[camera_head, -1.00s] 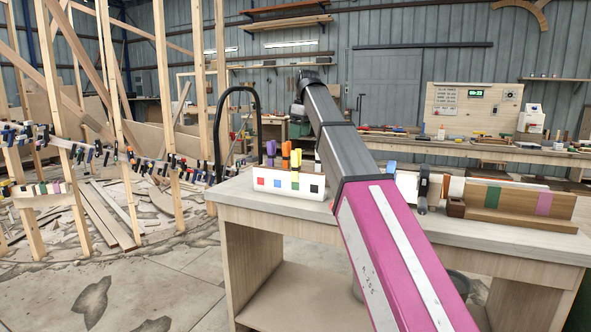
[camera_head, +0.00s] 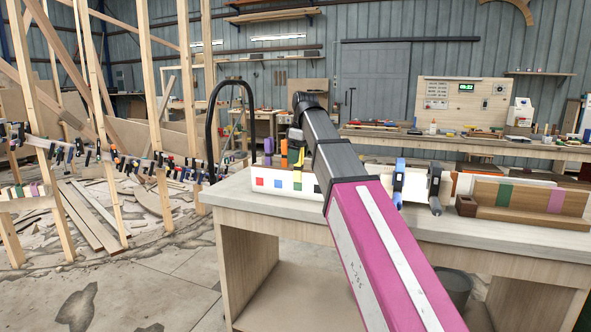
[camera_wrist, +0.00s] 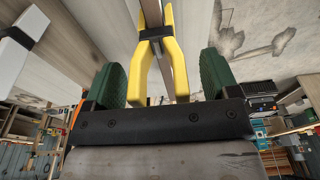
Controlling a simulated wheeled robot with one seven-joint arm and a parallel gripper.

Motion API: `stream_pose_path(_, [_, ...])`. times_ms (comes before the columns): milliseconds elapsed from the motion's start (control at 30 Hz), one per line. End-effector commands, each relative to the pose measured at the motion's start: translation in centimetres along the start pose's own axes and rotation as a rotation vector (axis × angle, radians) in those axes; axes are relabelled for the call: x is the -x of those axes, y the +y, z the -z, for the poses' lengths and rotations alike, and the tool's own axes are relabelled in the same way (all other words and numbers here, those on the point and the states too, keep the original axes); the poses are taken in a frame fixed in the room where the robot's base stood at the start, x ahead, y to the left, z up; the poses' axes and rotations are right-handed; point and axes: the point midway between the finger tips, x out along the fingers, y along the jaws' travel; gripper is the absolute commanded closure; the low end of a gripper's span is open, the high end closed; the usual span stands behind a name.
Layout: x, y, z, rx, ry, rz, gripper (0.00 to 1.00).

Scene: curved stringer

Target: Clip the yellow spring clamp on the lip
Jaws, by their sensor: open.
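The yellow spring clamp (camera_wrist: 179,55) stands between the two green fingers of my gripper (camera_wrist: 161,80) in the wrist view. The fingers are apart, with a gap on each side of the clamp's yellow handles. In the head view my gripper (camera_head: 297,138) points down over the white rack (camera_head: 245,181); its fingers are hard to make out. A bit of the yellow clamp (camera_head: 298,160) shows below it. The lip cannot be singled out for certain; a long curved strip (camera_head: 130,163) with several clamps on it runs between wooden posts at left.
Purple (camera_head: 268,147) and orange (camera_head: 284,150) clamps stand left of the yellow one. A blue clamp (camera_head: 398,183) and a dark clamp (camera_head: 435,188) are right of my arm. A wooden block (camera_head: 530,198) with green and purple bands lies on the workbench (camera_head: 500,236).

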Motion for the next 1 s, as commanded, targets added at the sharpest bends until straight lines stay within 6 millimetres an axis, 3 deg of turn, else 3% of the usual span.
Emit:
stream_pose_path(67, [0.1,0.1,0.0,0.000,0.000,0.000,0.19])
stream_pose_path(100, [0.1,0.1,0.0,0.000,0.000,0.000,0.26])
stream_pose_path(267, [0.1,0.1,0.0,0.000,0.000,0.000,0.78])
stream_pose_path(300, [0.1,0.1,0.0,0.000,0.000,0.000,0.81])
stream_pose_path(667, [0.4,0.1,0.1,0.000,0.000,0.000,0.81])
stream_pose_path(1000, [4.3,0.2,0.8,0.000,0.001,-0.001,0.81])
